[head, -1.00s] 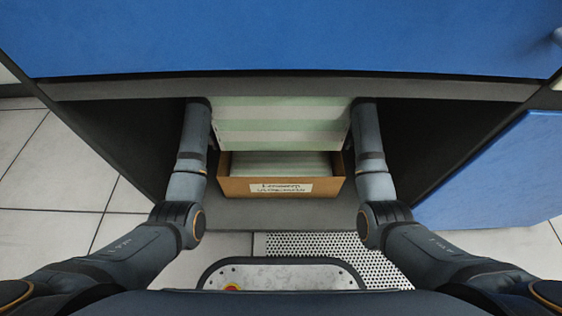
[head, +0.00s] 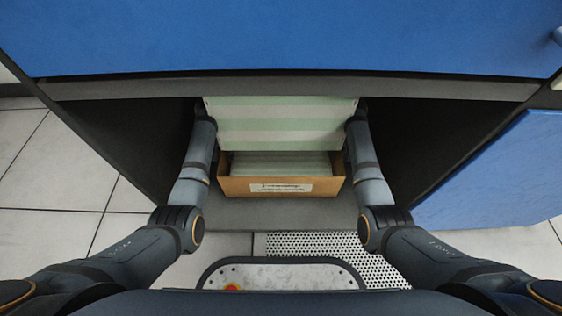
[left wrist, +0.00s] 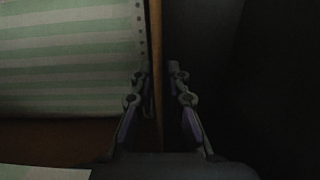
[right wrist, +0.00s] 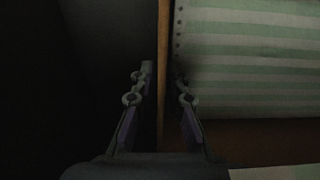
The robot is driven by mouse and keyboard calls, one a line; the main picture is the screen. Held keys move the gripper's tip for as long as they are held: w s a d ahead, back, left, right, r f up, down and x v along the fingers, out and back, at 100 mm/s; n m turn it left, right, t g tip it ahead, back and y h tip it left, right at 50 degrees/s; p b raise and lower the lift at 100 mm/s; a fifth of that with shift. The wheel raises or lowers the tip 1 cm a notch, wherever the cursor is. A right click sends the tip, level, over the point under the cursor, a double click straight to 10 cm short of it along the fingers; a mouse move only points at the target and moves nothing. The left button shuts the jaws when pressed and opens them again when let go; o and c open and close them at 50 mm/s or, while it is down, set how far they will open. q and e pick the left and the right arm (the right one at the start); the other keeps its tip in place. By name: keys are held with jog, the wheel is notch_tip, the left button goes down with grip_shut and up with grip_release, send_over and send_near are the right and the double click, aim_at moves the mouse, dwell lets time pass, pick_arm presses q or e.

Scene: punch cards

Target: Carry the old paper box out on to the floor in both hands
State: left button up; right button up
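The old paper box (head: 235,187) is an open brown cardboard box with a white label on its front, standing inside the low cabinet bay. Green-and-white striped paper (head: 280,162) lies in it. My left gripper (left wrist: 159,78) is open, with its fingers on either side of one side wall of the box (left wrist: 155,40), a gap showing around the wall. My right gripper (right wrist: 160,78) is likewise open astride the opposite side wall (right wrist: 163,40). In the head view both grippers' fingertips are hidden by striped paper above the box.
A striped paper stack (head: 282,122) shows higher up, above the box's back part. The blue-fronted cabinet (head: 280,40) overhangs the bay. A blue door (head: 500,170) stands open at the right. A perforated floor tile (head: 330,245) and pale tiles lie in front.

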pick_arm(q)
grip_shut()
pick_arm(e)
grip_shut()
pick_arm(q)
jog(key=shift+r, duration=0.1)
pick_arm(e)
jog(key=shift+w+r, duration=0.1)
pick_arm(q)
jog(key=shift+r, duration=0.1)
